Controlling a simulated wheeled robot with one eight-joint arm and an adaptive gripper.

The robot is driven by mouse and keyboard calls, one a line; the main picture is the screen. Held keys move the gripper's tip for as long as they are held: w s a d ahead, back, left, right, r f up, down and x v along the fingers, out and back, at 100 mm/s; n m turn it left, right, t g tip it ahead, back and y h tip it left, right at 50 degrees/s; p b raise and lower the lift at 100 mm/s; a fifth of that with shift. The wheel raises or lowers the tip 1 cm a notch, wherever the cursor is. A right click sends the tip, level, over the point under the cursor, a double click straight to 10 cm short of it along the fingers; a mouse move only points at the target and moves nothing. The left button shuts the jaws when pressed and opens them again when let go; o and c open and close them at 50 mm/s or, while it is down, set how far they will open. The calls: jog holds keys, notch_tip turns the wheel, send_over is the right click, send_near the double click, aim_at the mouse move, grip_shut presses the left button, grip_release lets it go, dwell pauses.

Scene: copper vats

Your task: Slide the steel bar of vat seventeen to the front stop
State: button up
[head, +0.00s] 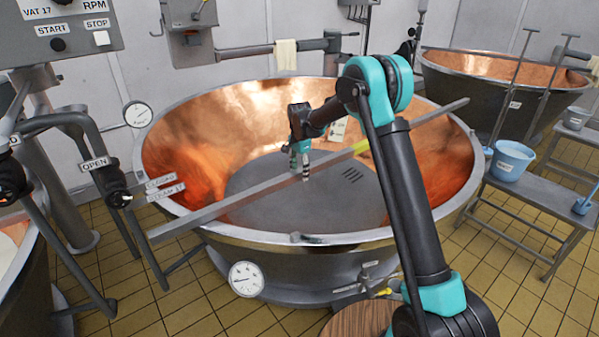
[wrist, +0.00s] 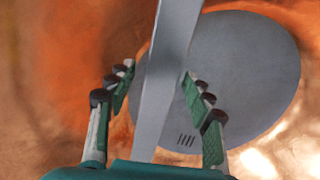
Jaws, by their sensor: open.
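A long flat steel bar (head: 225,203) lies across the open top of the copper vat (head: 330,236), running from the near left rim to the far right rim. A yellow band shows on it right of the middle. My gripper (head: 301,172) points down at the bar near its middle. In the wrist view the bar (wrist: 166,75) passes between the two open fingers of my gripper (wrist: 158,73), with a gap visible on each side. A small metal knob (head: 296,237) sits on the vat's front rim; I cannot tell whether it is the front stop.
A control box (head: 60,35) marked VAT 17 and pipes with an OPEN valve (head: 115,198) stand at the left. A dial gauge (head: 246,279) is on the vat's front. A bench with a blue bucket (head: 511,160) and a second vat (head: 505,85) are at the right.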

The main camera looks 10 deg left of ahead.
grip_shut()
jog(key=s+d, duration=1.5)
jog(key=d, duration=0.1)
jog(key=shift+s+d, duration=0.2)
grip_release()
jog(key=shift+d, duration=0.1)
jog(key=shift+r, duration=0.1)
notch_tip(320, 180, up, 12)
dwell(0.4)
